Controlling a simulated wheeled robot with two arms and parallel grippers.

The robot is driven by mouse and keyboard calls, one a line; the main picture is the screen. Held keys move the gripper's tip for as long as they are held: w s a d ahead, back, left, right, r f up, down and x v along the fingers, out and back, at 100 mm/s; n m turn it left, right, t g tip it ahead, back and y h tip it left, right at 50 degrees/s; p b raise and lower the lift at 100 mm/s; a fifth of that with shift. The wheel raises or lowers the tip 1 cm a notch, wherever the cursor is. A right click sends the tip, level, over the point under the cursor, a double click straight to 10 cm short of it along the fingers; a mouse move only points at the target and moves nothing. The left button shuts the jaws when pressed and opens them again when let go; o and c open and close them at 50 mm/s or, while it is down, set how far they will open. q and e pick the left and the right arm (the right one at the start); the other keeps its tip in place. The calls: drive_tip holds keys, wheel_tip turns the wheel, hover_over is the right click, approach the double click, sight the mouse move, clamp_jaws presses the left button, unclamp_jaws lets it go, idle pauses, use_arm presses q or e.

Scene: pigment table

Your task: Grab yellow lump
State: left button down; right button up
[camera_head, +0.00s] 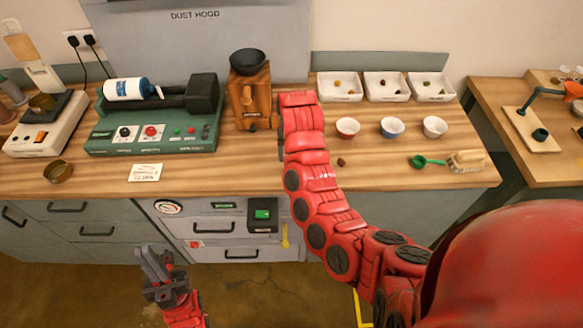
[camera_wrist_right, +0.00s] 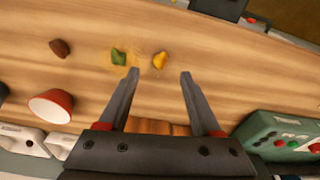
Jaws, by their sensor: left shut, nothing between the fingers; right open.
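The yellow lump (camera_wrist_right: 160,60) lies on the wooden table in the right wrist view. It is just beyond and between the fingertips of my right gripper (camera_wrist_right: 159,75), which is open and empty. A green lump (camera_wrist_right: 118,57) lies to its left, close to the left finger. A dark brown lump (camera_wrist_right: 60,48) lies further left and also shows in the head view (camera_head: 341,162). In the head view my right arm hides its gripper, and I cannot see the yellow and green lumps on the table there. My left gripper (camera_head: 157,254) is shut and empty, low in front of the drawers.
A red bowl (camera_head: 347,128), a blue bowl (camera_head: 392,127) and a white bowl (camera_head: 434,127) stand right of my arm. White trays (camera_head: 339,97) with small lumps are behind them. A green machine (camera_head: 150,148) and an orange grinder (camera_head: 250,100) stand left. A green scoop (camera_head: 420,161) and brush (camera_head: 467,162) lie right.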

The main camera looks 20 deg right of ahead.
drive_tip(key=shift+f+p, duration=0.3)
drive_tip(key=shift+p, duration=0.05)
drive_tip(key=f, duration=0.1)
drive_tip(key=f+p, duration=0.2)
drive_tip(key=shift+w+f, duration=0.3)
drive_tip(key=shift+f, duration=0.1)
drive_tip(key=shift+w+f+p, duration=0.1)
drive_tip(key=shift+f+p, duration=0.2)
drive_tip(key=shift+f, duration=0.2)
drive_tip(key=shift+c, duration=0.2)
clamp_jaws()
